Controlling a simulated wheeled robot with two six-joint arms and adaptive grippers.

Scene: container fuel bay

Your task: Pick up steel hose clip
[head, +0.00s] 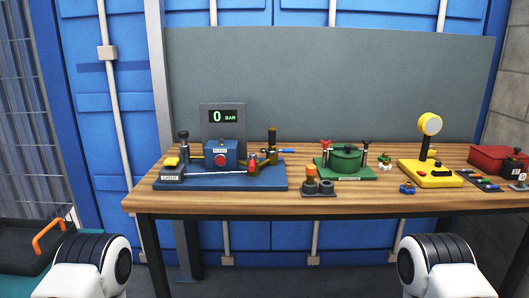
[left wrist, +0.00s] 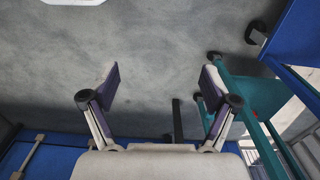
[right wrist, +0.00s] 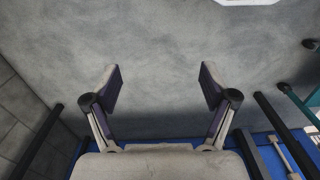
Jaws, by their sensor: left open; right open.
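I cannot make out the steel hose clip for certain. Small fittings lie on the wooden workbench (head: 225,204): one with green ends (head: 384,161) right of the green pot and one with blue ends (head: 407,188) before the yellow device. A small pale piece (head: 520,187) lies at the bench's right edge, too small to identify. My left gripper (left wrist: 160,78) is open and empty above the grey floor. My right gripper (right wrist: 160,78) is open and empty, also above the floor. Neither gripper's fingers show in the head view; only my arms do, in front of the bench.
A blue test rig (head: 220,183) with a "0 BAR" display (head: 222,117) stands at the left. A green pot (head: 345,158), dark holder (head: 319,190), yellow lamp device (head: 430,174) and red box (head: 497,160) stand rightward. The bench's front strip is mostly clear. A grey panel (head: 340,80) rises behind.

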